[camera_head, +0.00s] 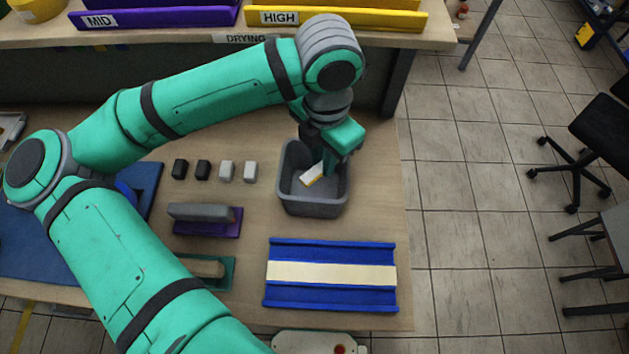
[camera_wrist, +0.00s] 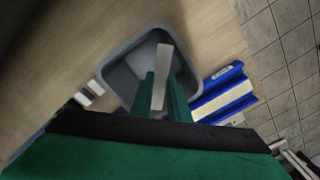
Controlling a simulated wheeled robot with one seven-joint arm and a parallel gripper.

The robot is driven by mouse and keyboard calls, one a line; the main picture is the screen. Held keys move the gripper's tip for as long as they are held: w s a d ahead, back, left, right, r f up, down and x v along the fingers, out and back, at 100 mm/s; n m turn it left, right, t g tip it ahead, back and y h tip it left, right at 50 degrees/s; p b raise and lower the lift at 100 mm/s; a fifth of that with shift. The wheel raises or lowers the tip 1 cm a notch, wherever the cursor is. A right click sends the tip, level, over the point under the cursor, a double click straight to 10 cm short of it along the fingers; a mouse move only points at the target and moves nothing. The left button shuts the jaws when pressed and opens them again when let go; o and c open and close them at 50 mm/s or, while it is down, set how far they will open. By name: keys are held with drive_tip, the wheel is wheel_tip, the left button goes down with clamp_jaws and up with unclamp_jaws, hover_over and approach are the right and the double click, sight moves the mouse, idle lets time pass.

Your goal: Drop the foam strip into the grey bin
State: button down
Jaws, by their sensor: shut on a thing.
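The grey bin (camera_head: 318,208) stands on the wooden table near its right edge, upright and open at the top. The foam strip (camera_head: 312,174) is a small whitish piece with a yellowish edge. My gripper (camera_head: 328,166) is shut on the foam strip and points down over the bin. In the wrist view, the strip (camera_wrist: 161,77) stands out between my green fingers (camera_wrist: 160,95), with the grey bin (camera_wrist: 120,78) behind it. I cannot tell how far the strip is above the bin floor.
A blue tray (camera_head: 330,250) with a cream strip lies in front of the bin. Several small black and grey blocks (camera_head: 227,170) and a purple-based block (camera_head: 207,229) lie to the left. A shelf with MID and HIGH racks (camera_head: 338,18) is behind.

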drive_tip(key=c, duration=1.6)
unclamp_jaws()
drive_tip(key=shift+r, duration=0.15)
wheel_tip(320, 180, up, 11)
drive_tip(key=shift+f, duration=0.2)
drive_tip(key=shift+w, duration=0.1)
